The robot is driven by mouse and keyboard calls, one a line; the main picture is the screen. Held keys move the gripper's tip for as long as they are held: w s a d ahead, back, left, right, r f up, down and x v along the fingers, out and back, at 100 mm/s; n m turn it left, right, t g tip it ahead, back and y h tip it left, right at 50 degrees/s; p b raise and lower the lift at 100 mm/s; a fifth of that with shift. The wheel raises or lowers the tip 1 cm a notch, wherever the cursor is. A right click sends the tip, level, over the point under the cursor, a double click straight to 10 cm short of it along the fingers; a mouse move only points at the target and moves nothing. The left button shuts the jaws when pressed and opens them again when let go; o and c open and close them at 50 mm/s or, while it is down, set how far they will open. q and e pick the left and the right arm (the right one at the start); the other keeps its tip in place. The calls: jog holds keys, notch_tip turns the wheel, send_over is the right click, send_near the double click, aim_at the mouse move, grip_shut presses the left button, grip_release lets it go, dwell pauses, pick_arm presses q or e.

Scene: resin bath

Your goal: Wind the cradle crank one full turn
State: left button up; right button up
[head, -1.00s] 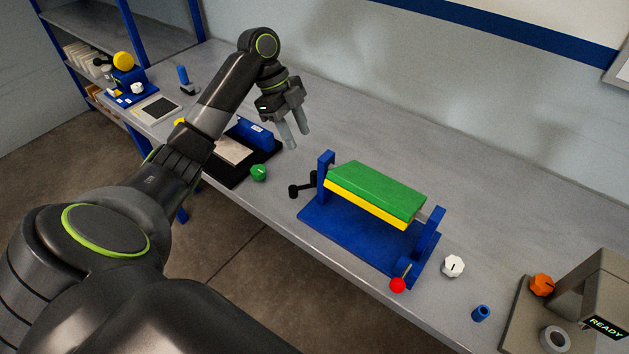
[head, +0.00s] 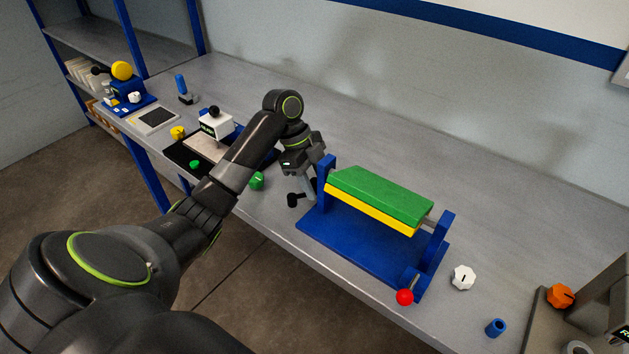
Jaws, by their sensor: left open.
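The cradle stands on a blue base (head: 330,243) on the bench, with a green and yellow block (head: 380,196) held between two blue uprights. Its black crank (head: 295,199) sticks out at the left end, with the knob towards the front. A lever with a red ball (head: 405,297) is at the right end. My left gripper (head: 309,187) points down right at the crank, beside the left upright. It is open; its fingers partly cover the crank arm, and I cannot tell whether they touch it. My right gripper is not in view.
A black tray (head: 183,161) with a white device (head: 216,124) lies further left. A white knob (head: 463,277) and a blue cylinder (head: 495,327) stand at right. The bench behind the cradle is clear.

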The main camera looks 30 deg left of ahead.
pick_arm(q)
grip_shut()
jog(key=shift+s+d+m+g, duration=0.25)
jog(key=shift+m+g, duration=0.05)
jog(key=shift+m, duration=0.4)
grip_release()
jog(key=p+v, duration=1.2)
jog(key=v, duration=0.5)
jog(key=shift+r+p, duration=0.25)
jog(key=shift+p, duration=0.15)
